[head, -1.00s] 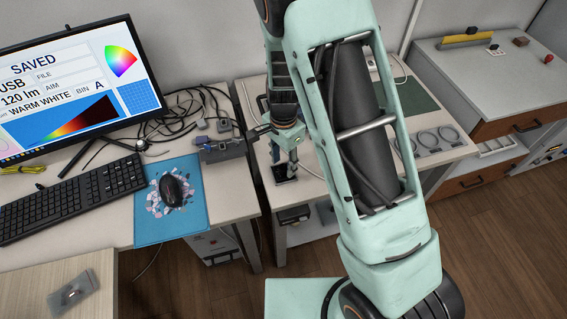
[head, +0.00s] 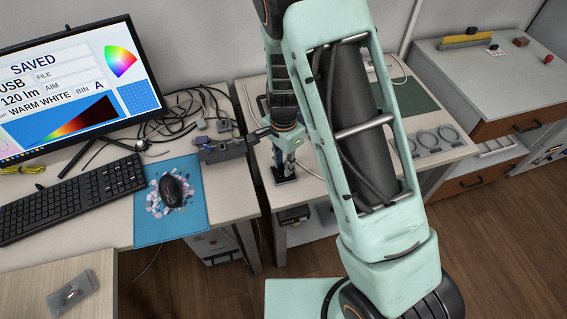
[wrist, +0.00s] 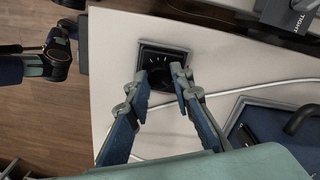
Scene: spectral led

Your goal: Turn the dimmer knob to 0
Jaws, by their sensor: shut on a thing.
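The dimmer is a small dark square plate (wrist: 178,54) on the pale table top in the wrist view. Its round black knob (wrist: 160,80) sits in the middle, with light marks around it on the plate. My gripper (wrist: 162,78) is above the plate with a finger on each side of the knob, shut on it. The fingers hide parts of the knob and marks, so I cannot read the setting. In the head view my gripper (head: 285,172) is low over the second table, and the dimmer is mostly hidden beneath it.
The table edge and wooden floor (wrist: 40,110) lie left. The monitor (head: 70,80) reads "SAVED".

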